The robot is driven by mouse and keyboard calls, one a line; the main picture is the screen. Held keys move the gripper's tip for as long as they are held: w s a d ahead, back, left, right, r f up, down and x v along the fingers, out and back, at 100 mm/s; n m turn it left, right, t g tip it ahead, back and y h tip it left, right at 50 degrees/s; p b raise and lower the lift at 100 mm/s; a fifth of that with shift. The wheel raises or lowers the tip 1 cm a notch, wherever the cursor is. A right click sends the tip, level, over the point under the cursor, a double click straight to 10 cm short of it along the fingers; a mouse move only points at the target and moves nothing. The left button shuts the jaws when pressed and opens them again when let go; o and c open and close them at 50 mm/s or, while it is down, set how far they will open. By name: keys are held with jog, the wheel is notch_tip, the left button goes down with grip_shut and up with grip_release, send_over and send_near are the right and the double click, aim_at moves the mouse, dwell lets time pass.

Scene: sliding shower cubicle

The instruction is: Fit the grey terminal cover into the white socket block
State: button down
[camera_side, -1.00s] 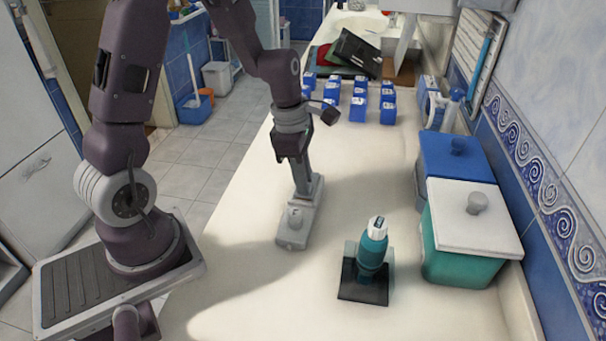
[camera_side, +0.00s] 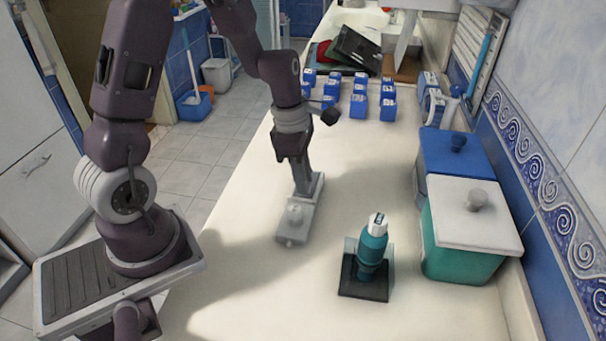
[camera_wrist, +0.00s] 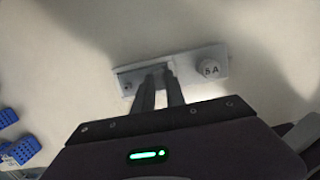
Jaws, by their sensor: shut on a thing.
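The socket block (camera_side: 290,238) is a long pale grey-white piece lying on the counter, with a round knob at its near end. In the wrist view the block (camera_wrist: 190,61) lies across the upper middle, and its knob, marked "5A", is at the right. My gripper (camera_side: 303,190) points down at the block's far end. In the wrist view my gripper (camera_wrist: 160,72) has its fingertips close together over the left part of the block, at a recess. It is shut on the grey terminal cover, which the fingers mostly hide. I cannot tell how deep the cover sits.
A teal bottle (camera_side: 372,250) on a dark stand (camera_side: 362,289) is to the right. Blue (camera_side: 455,165) and teal (camera_side: 465,250) lidded boxes line the wall. Several blue blocks (camera_side: 358,108) stand farther back. The counter around the socket block is clear.

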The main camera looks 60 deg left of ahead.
jog(key=shift+f, duration=0.25)
dwell(0.5)
jog(key=c, duration=1.3)
grip_release()
jog(key=shift+r, duration=3.5)
